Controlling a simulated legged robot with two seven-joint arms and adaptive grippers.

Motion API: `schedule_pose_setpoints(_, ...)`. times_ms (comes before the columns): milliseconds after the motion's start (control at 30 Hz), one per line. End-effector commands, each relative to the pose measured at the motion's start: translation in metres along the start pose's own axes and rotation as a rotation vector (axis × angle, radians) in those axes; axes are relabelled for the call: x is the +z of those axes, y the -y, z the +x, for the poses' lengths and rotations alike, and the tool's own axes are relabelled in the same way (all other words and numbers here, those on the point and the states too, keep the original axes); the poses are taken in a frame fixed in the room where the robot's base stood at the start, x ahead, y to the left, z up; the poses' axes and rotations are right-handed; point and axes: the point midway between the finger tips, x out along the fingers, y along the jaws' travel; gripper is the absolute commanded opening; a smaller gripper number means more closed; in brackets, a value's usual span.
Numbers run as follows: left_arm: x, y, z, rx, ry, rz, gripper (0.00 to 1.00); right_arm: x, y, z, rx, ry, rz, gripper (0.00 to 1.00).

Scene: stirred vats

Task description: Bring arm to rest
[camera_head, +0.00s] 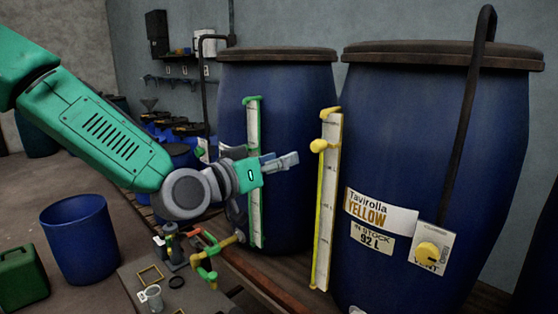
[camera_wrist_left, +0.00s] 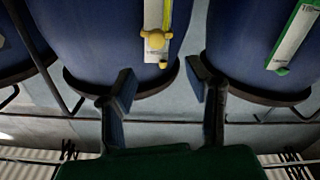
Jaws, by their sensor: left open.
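My left arm comes in from the left in the head view, green with a grey wrist. My left gripper (camera_head: 280,163) is held out in front of the blue vat with the green-ended gauge. It is open and empty. In the left wrist view, its two fingers (camera_wrist_left: 162,95) stand apart with nothing between them, and the vats appear upside down beyond. My right gripper is in neither view.
A large blue vat (camera_head: 440,130) labelled Tavirolla Yellow stands at right, with a yellow-ended gauge (camera_head: 328,200). Another blue vat (camera_head: 300,110) stands behind my gripper. A blue bucket (camera_head: 80,240), green can (camera_head: 22,277) and small cup (camera_head: 153,297) are at lower left.

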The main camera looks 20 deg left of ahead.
Motion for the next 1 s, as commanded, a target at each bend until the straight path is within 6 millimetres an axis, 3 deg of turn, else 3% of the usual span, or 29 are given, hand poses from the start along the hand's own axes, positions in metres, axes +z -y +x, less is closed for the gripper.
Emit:
schedule_pose_setpoints(333,0.001,0.000,0.000,0.000,0.003,0.000,0.44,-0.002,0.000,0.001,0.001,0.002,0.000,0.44)
schedule_pose_setpoints(467,0.030,0.004,-0.001,-0.011,0.060,-0.005,0.44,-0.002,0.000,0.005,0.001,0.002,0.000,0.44)
schedule_pose_setpoints(567,0.085,0.011,-0.006,-0.035,0.172,-0.014,0.44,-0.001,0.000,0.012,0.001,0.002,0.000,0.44)
schedule_pose_setpoints(767,0.233,0.027,-0.046,-0.112,0.488,-0.040,0.44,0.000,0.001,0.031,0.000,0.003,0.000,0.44)
schedule_pose_setpoints(867,0.302,0.034,-0.080,-0.158,0.649,-0.049,0.44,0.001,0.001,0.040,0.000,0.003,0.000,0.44)
schedule_pose_setpoints(1000,0.391,0.043,-0.142,-0.227,0.878,-0.054,0.44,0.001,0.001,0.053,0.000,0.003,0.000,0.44)
